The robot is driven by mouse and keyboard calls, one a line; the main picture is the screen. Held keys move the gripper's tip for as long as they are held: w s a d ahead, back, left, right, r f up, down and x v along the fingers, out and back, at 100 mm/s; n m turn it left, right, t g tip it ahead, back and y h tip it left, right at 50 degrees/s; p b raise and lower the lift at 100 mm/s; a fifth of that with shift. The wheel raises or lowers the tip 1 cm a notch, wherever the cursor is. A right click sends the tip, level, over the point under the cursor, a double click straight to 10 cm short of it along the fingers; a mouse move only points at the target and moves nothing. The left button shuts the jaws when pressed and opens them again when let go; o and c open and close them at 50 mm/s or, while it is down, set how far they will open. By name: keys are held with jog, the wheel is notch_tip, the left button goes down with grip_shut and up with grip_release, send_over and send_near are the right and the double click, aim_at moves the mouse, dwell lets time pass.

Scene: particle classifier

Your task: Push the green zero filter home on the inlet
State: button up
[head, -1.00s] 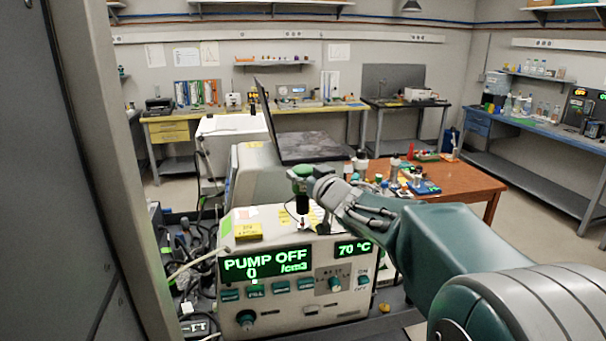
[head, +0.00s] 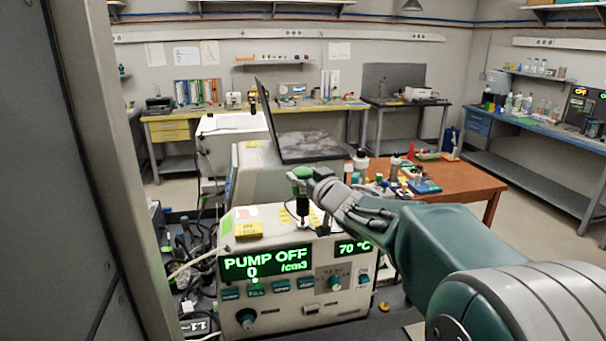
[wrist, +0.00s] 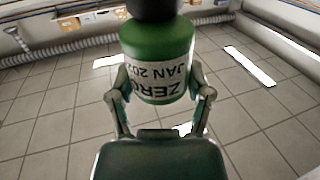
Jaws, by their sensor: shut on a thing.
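The green zero filter (head: 300,173) is upright above the front top edge of the particle classifier (head: 290,262), with a black part below its green body. My gripper (head: 314,184) is shut on the filter from the right. In the wrist view the filter (wrist: 160,60) sits between both fingers of my gripper (wrist: 162,94), its ZERO label upside down and its black end at the picture's top. A small pale stub with a red spot, seemingly the inlet (head: 303,228), shows just under the black part. Whether they touch or overlap is unclear.
The classifier's display (head: 266,262) reads PUMP OFF, 0 /cm3. An open laptop (head: 300,140) stands behind. Cables (head: 190,250) lie to the left, near a grey cabinet edge (head: 100,150). A brown table (head: 465,180) with small items stands behind my arm.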

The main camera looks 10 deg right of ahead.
jog(key=shift+f, duration=1.3)
jog(key=o, duration=1.2)
jog(key=v, duration=1.2)
jog(key=s+a+f+m+g+h, duration=0.1)
jog(key=s+f+g, duration=0.2)
jog(key=s, duration=0.5)
jog(key=s+a+f+m+g+h, duration=0.1)
jog(key=s+f+g, duration=0.3)
jog(key=s, duration=0.4)
jog(key=s+a+f+m+g+h, duration=0.1)
jog(key=s+f+g+h, duration=0.2)
jog(key=s, duration=0.5)
jog(key=shift+s+a+f+g, duration=0.4)
jog(key=shift+f+g, duration=0.25)
jog(key=shift+g, duration=0.15)
